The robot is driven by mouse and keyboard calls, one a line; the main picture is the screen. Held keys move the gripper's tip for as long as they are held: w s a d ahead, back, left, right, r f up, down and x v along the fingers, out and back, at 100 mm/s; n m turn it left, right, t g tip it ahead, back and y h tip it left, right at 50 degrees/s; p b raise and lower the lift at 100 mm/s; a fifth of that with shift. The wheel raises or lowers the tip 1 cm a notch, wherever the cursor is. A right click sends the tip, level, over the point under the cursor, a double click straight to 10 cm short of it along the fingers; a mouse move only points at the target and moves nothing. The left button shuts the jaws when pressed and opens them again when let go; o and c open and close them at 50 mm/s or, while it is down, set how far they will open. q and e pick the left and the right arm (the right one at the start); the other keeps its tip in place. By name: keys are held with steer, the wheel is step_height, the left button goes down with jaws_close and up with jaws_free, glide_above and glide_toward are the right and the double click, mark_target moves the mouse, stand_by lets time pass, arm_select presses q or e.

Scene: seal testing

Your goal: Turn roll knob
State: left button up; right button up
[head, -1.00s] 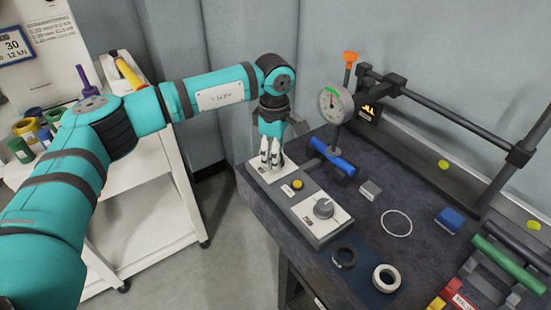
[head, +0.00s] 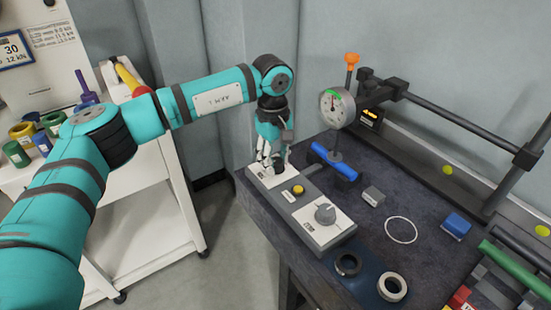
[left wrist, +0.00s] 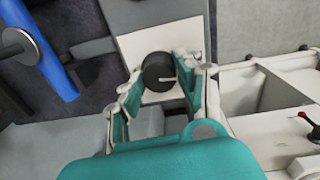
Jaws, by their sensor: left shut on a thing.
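My left gripper (head: 271,163) points down over the far end of a control box (head: 305,228) on the dark table. In the left wrist view its fingers (left wrist: 155,85) stand on either side of a black round knob (left wrist: 157,68) with a white pointer line, and are shut on it. In the head view the fingers mostly hide this knob. A second knob, grey (head: 325,213), sits on the near end of the same box, with a yellow button (head: 298,190) between them. Which knob is labelled roll cannot be read. My right gripper is not in view.
A dial gauge (head: 337,107) and a blue bar (head: 334,161) stand right of the gripper. A grey block (head: 373,196), a blue block (head: 456,225) and rings (head: 392,286) lie on the table. A white cart (head: 150,225) stands at the left.

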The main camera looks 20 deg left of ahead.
arm_select(q)
steer(key=shift+r, duration=0.15)
steer(key=o, duration=1.1)
steer(key=shift+o, duration=0.3)
step_height(320, 180, up, 12)
steer(key=shift+s+a, duration=0.15)
steer(key=shift+s, duration=0.05)
